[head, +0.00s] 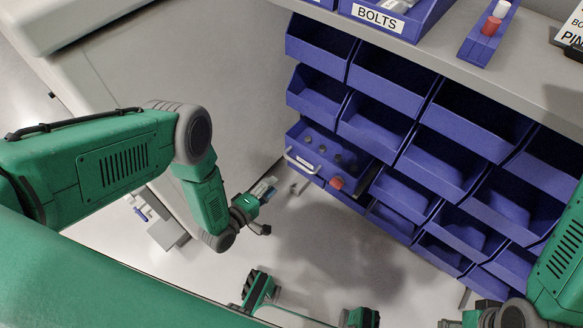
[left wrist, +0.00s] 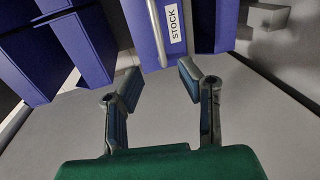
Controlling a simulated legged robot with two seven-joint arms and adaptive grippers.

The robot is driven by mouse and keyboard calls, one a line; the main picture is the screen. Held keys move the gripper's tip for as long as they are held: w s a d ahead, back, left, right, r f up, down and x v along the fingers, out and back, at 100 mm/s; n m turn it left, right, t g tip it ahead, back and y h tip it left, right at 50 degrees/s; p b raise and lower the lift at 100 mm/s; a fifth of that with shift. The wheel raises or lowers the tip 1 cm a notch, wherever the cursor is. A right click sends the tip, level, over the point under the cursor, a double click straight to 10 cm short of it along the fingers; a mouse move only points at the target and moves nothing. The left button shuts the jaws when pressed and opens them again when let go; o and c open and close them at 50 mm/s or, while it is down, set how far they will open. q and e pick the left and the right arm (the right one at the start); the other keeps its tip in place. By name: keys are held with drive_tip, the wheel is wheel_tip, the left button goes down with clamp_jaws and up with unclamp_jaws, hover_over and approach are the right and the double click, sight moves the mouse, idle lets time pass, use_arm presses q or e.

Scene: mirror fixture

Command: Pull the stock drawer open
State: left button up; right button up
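The stock drawer is a blue front (head: 325,172) at the lower left of the blue bin rack in the head view. Several small dark pieces and a red one show at it. Its pale bar handle (head: 300,161) is on the front, next to a white label. In the left wrist view the handle (left wrist: 157,30) stands beside the "STOCK" label (left wrist: 174,25). My left gripper (head: 266,188) is in front of the drawer; in its wrist view (left wrist: 157,80) the fingers are apart and empty, with the handle beyond them. My right gripper (head: 449,323) is cut off at the bottom edge.
Blue bins (head: 400,190) fill the rack to the right of the drawer. A grey shelf (head: 480,72) above holds a "BOLTS" bin (head: 385,18) and a small tray with red and white pieces. A grey panel (head: 185,70) stands left.

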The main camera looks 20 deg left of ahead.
sight(298, 163)
use_arm(q)
drive_tip(key=b+x, duration=0.5)
drive_tip(key=x, duration=0.8)
drive_tip(key=shift+s+d, duration=0.1)
drive_tip(key=shift+r, duration=0.1)
drive_tip(key=shift+c, duration=0.3)
clamp_jaws()
